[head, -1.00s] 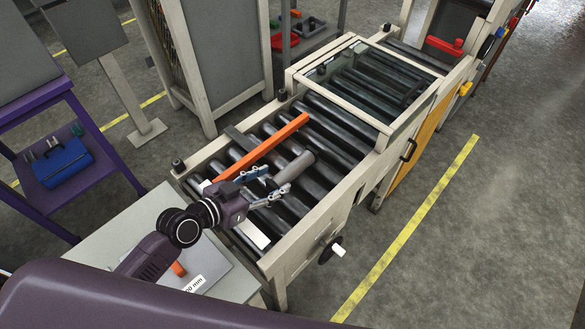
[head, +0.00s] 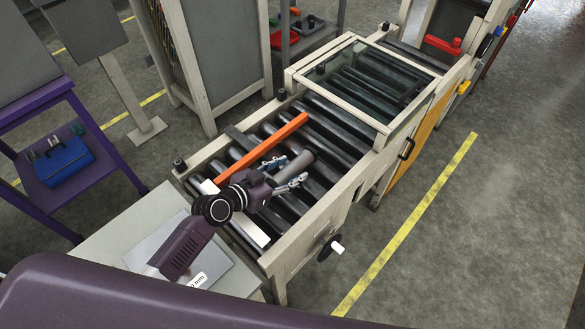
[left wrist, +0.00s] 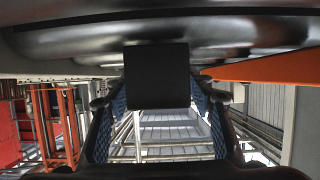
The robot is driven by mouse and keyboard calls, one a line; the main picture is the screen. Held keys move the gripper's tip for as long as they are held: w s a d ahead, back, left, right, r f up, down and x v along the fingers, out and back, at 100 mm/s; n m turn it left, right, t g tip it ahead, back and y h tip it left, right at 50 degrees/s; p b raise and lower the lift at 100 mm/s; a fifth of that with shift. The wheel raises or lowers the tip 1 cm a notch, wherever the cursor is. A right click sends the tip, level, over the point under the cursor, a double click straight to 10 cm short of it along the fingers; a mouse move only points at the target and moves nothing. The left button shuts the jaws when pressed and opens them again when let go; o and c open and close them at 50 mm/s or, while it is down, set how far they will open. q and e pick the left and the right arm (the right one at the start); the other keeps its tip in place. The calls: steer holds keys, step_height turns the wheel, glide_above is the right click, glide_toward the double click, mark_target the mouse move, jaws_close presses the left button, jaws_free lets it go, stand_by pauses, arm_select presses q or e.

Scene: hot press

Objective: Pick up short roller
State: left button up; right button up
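The short roller (head: 299,162), a dark grey cylinder, lies on the conveyor rollers beside a long orange bar (head: 263,147). My left gripper (head: 283,173) is low over the conveyor, its blue-padded fingers open on either side of the roller's near end. In the left wrist view a black block-like shape (left wrist: 157,75), which looks like the roller, sits between the two fingers, with visible gaps at both sides. The roller's near end is hidden by the gripper in the head view. My right gripper is not in view.
The conveyor frame (head: 362,175) has raised side rails. A glass-topped cover (head: 376,78) stands over its far part. A handwheel (head: 329,247) sticks out at the front side. A light table (head: 125,252) adjoins the near end. A purple stand (head: 112,167) is at left.

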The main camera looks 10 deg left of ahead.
arm_select(q)
steer(key=shift+r, duration=0.1)
jaws_close()
